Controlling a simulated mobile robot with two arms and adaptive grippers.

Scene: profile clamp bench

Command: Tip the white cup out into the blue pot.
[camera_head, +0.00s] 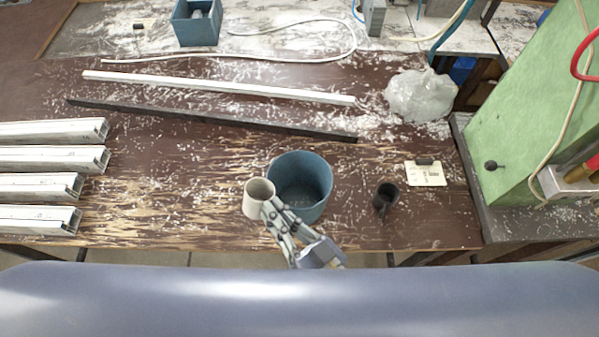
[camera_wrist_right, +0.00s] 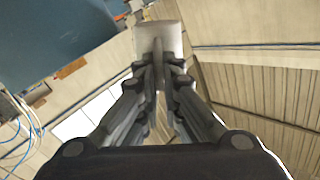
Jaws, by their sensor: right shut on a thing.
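The white cup (camera_head: 257,196) is at the left side of the blue pot in the head view, its opening facing up. My right gripper (camera_head: 268,208) is shut on the white cup from the front right. The right wrist view shows the cup (camera_wrist_right: 158,38) between the fingertips (camera_wrist_right: 160,62). The blue pot (camera_head: 318,207) stands open on the bench; its visible inside looks empty. In the head view the cup and pot overlap, and I cannot tell whether they touch. The cup's contents cannot be made out. My left gripper is not in view.
A small black cup (camera_head: 385,197) and a paper card (camera_head: 425,173) lie to the pot's right. Metal profiles (camera_head: 50,158) are at the left. A white bar (camera_head: 215,87) and dark bar (camera_head: 210,119) lie behind. A clear plastic bag (camera_head: 420,95) and green machine (camera_head: 525,110) are at the right.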

